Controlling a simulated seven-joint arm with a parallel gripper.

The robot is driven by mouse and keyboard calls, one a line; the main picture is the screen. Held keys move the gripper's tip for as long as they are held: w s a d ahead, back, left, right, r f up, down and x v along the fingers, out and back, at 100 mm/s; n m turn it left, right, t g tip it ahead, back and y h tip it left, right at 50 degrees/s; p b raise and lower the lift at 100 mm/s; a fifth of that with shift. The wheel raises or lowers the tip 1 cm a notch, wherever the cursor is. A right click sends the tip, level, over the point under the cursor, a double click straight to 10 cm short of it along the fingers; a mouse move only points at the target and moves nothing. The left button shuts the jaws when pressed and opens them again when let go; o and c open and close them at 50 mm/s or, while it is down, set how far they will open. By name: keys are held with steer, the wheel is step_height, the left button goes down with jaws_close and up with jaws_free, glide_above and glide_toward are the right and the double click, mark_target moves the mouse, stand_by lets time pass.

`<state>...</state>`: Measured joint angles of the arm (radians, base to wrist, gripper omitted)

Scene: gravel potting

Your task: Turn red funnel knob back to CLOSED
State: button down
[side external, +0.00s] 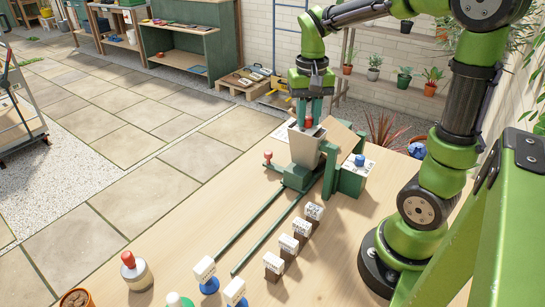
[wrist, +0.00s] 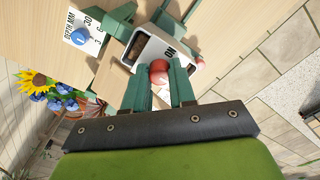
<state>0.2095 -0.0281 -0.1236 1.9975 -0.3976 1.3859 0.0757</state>
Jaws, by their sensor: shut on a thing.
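The funnel (side external: 305,148) is a pale grey, square-topped hopper on a green carriage (side external: 297,178). My gripper (side external: 308,118) points down over it, its green fingers shut on the red funnel knob (side external: 308,124). In the wrist view the rounded red knob (wrist: 158,70) sits between the fingertips (wrist: 158,80), beside the funnel's white top (wrist: 165,45) and dark opening. Dark lettering shows by the knob, only partly readable. The fingers hide part of the knob, and its setting cannot be read.
A second red knob (side external: 267,156) stands left of the carriage. A green box with a blue depth dial (side external: 360,160) is close on the right. Green rails (side external: 254,222) run toward the front. Several small labelled blocks (side external: 289,246) and a red-topped jar (side external: 136,272) stand nearer the front.

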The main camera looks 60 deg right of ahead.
mark_target(308, 117)
steer(key=c, duration=0.9)
jaws_free()
step_height(308, 117, up, 17)
steer(key=s+a+f+n+t, duration=0.1)
steer(key=s+a+f+t, duration=0.1)
steer(key=a+f, duration=0.2)
steer(key=s+a+f+n+t+y, duration=0.1)
steer(key=s+a+f+n+t, duration=0.1)
steer(key=a+f, duration=0.2)
steer(key=s+a+f+n+t+y, duration=0.1)
steer(key=s+a+f+n+t, duration=0.1)
steer(key=a+f+t, duration=0.1)
steer(key=shift+s+a+f, duration=0.1)
steer(key=shift+a+f, duration=0.35)
steer(key=shift+a, duration=0.25)
steer(key=shift+a+f, duration=0.4)
steer(key=shift+a, duration=0.25)
